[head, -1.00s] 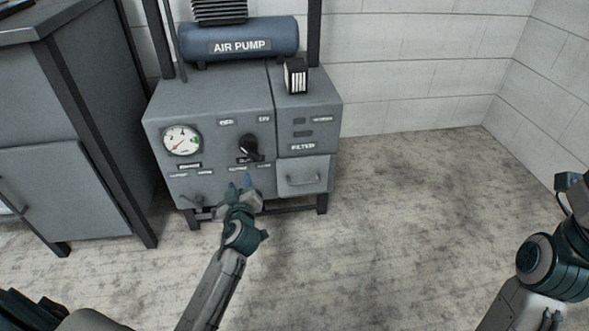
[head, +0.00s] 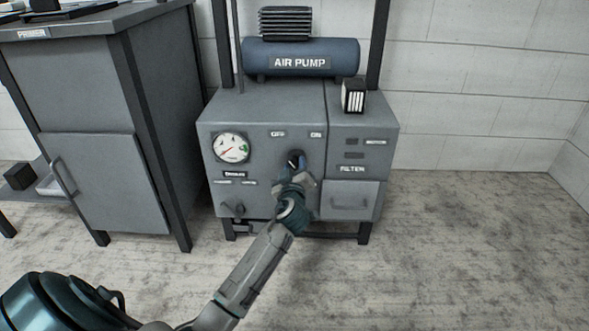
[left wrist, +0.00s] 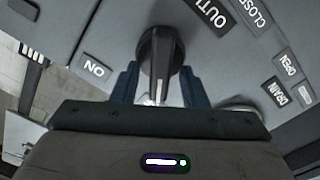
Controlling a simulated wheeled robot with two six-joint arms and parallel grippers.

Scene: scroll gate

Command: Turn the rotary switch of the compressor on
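The compressor (head: 225,185) is a grey cabinet with a blue tank marked AIR PUMP (head: 300,62) on top. Its black rotary switch (head: 294,155) sits on the front panel below the OFF label (head: 278,134) and ON label (head: 315,134). The left wrist view shows the switch (left wrist: 157,50) close up, with a pale line on its grip. My left gripper (head: 297,167) is at the switch. In the left wrist view the open blue fingers (left wrist: 160,87) stand one on each side of the grip, with gaps visible. My right gripper is out of view.
A pressure gauge (head: 232,148) is left of the switch and a drawer (head: 350,201) is at lower right. A small black-and-white box (head: 353,95) sits on top. A grey cabinet (head: 105,185) stands to the left. The floor (head: 460,240) at right is clear.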

